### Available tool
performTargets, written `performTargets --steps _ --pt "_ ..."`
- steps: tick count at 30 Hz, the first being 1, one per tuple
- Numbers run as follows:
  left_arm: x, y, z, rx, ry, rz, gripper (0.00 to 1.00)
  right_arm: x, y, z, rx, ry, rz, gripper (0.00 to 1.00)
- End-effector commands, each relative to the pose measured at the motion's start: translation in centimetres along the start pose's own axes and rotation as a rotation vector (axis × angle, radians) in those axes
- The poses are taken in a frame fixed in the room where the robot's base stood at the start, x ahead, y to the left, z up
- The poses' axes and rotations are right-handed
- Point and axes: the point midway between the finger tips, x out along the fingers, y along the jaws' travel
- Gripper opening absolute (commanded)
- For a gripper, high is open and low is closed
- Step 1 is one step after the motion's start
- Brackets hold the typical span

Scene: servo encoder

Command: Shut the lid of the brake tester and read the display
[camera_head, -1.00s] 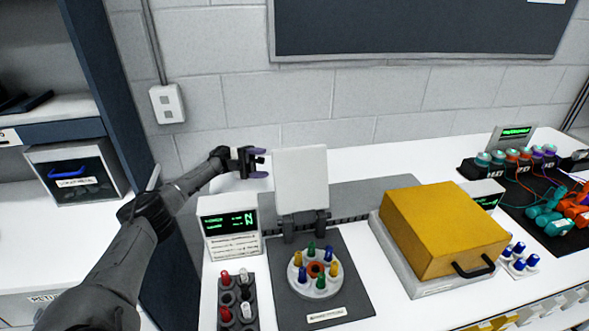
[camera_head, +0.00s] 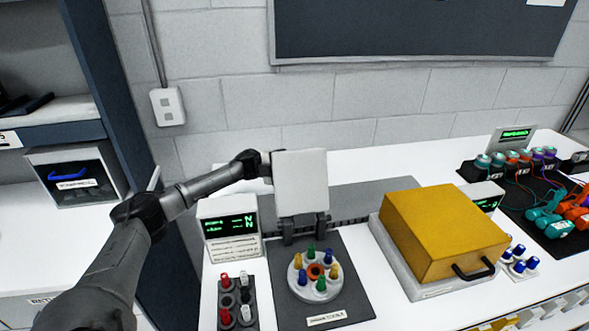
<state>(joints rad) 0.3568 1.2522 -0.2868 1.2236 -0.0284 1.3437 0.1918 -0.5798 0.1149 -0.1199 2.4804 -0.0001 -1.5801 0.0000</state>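A white lid panel (camera_head: 300,182) stands upright on dark hinges at the back of a grey base plate (camera_head: 345,270). On the plate, a round white disc (camera_head: 316,292) holds several coloured pegs around an orange centre. A white display box (camera_head: 229,228) with green characters, including "N", stands left of the lid; the rest of its text is too small to read. My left gripper (camera_head: 267,168) reaches behind the lid's upper left edge. Its fingertips are hidden by the lid, so I cannot tell its opening or contact. My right gripper is not in view.
A yellow box with a black handle (camera_head: 445,232) sits on a pale base to the right. A dark rack (camera_head: 238,300) of red and white pegs stands front left. Teal and orange parts (camera_head: 550,215) lie far right.

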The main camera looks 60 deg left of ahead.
Motion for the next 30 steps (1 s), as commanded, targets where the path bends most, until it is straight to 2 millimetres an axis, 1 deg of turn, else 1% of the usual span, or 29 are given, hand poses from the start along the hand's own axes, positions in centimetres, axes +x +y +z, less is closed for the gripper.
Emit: performTargets --steps 7,26,30 --pt "0.03 0.01 0.00 0.000 0.000 0.000 0.60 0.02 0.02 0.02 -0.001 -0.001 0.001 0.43" --pt "0.01 0.03 0.01 0.000 0.000 0.000 0.00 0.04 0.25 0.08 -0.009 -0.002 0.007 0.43" --pt "0.03 0.03 0.01 0.000 0.000 0.001 0.00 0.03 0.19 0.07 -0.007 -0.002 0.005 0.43"
